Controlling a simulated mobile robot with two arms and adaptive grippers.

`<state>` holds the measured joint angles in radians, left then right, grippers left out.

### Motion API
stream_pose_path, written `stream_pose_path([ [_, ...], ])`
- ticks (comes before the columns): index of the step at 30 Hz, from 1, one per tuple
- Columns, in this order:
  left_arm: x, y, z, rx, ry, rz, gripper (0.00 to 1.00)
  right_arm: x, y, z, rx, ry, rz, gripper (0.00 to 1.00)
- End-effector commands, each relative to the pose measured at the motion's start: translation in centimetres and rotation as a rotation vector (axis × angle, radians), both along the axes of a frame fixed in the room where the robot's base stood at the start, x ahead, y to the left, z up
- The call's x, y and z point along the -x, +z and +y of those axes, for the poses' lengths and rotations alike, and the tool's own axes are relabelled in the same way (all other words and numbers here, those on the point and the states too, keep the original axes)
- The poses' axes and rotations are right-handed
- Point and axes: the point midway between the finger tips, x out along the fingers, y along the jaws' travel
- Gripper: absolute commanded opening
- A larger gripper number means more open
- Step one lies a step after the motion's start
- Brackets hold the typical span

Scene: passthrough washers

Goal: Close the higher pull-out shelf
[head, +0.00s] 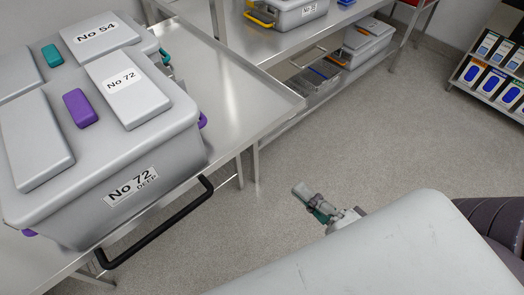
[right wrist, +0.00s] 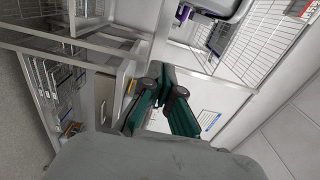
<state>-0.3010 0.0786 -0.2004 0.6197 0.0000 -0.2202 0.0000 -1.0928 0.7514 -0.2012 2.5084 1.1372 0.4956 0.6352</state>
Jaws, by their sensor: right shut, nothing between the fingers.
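A steel shelf surface (head: 228,75) at the left of the head view carries grey lidded containers, including No 72 (head: 60,195) and No 54 (head: 100,38). A black bar handle (head: 155,225) stands out in front of No 72; I cannot tell whether it belongs to the shelf or the container. My right gripper (head: 303,193) is shut and empty over the floor, to the right of the handle and apart from it. In the right wrist view its green-sided fingers (right wrist: 164,76) meet at the tips. How far the shelf is pulled out is not clear. My left gripper is not in view.
A second steel table (head: 265,45) with a lower shelf of trays and boxes (head: 365,45) stands at the back. A rack of boxes (head: 495,70) is at far right. Wire baskets (right wrist: 60,90) show in the right wrist view. The floor (head: 400,130) between is clear.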

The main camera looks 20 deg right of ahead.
Motion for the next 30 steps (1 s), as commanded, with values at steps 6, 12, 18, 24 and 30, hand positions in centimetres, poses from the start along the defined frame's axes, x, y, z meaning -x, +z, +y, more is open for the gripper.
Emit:
stream_pose_path([
  [6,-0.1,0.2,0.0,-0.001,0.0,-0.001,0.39,-2.5,0.0,0.7,-0.002,-0.006,-0.006,0.0],
  [12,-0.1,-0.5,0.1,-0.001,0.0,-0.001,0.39,-4.7,0.0,1.5,-0.003,-0.002,-0.01,0.0],
  [18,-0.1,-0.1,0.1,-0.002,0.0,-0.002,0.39,-5.5,0.4,1.7,0.0,-0.004,-0.019,0.0],
  [24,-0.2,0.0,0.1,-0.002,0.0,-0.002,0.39,-6.3,0.3,2.0,0.002,-0.004,-0.016,0.0],
  [30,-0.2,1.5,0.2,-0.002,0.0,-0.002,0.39,-7.9,0.7,2.4,0.001,-0.004,-0.006,0.0],
])
